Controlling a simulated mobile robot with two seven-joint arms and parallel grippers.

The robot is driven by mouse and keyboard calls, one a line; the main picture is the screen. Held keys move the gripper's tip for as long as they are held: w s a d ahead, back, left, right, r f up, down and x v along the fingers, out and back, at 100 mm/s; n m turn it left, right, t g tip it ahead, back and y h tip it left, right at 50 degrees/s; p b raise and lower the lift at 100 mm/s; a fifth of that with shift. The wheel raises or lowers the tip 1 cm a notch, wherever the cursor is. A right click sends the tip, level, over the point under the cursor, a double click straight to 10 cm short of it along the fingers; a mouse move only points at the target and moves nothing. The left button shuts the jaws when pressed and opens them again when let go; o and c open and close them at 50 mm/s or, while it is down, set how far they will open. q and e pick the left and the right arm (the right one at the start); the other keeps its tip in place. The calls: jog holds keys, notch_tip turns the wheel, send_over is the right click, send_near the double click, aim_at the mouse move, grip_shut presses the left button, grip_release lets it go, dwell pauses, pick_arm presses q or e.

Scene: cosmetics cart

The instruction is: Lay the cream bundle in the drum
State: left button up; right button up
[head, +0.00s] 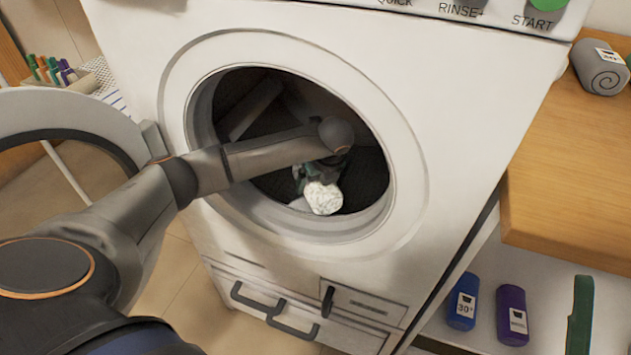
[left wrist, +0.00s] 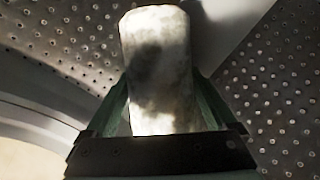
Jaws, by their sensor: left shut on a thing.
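The cream bundle (head: 323,198) is a pale, mottled roll inside the drum (head: 362,178), near the lower part of the round opening. My left arm reaches across the open door into the drum. My left gripper (head: 312,172) is shut on the bundle. In the left wrist view the bundle (left wrist: 158,60) stands out between the two green fingers of the gripper (left wrist: 158,95), with the perforated drum wall (left wrist: 265,85) around it. I cannot tell whether the bundle touches the drum. A green finger, seemingly of my right gripper (head: 580,315), shows at the lower right; its jaw opening is not visible.
The washer's round door (head: 75,108) stands open at the left. A wooden counter (head: 565,170) at the right holds a grey roll (head: 600,68). Blue (head: 463,302) and purple (head: 512,315) bottles stand on a low shelf.

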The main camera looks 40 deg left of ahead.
pick_arm(q)
jog(key=shift+f, duration=0.15)
jog(key=o, duration=1.2)
jog(key=shift+o, duration=0.2)
jog(key=shift+r, duration=0.4)
jog(key=p+v, duration=0.2)
jog(key=v, duration=0.4)
jog(key=shift+s+d+r, duration=0.1)
jog(key=shift+d+r, duration=0.05)
jog(key=shift+r, duration=0.05)
pick_arm(e)
jog(key=w+f+m+h, duration=0.1)
jog(key=f+h, duration=0.1)
jog(key=w+f+m+h, duration=0.2)
jog(key=f, duration=0.1)
jog(key=w+d+f+m+h, duration=0.1)
jog(key=w+f+m+h, duration=0.1)
jog(key=shift+w+f+g+h, duration=0.2)
jog(key=shift+f+g+h, duration=0.05)
jog(key=shift+g+h, duration=0.15)
pick_arm(q)
jog(key=shift+s+d+r, duration=0.1)
jog(key=shift+r, duration=0.15)
pick_arm(e)
jog(key=shift+w+f+m, duration=0.2)
jog(key=shift+f+m, duration=0.1)
jog(key=shift+f, duration=0.2)
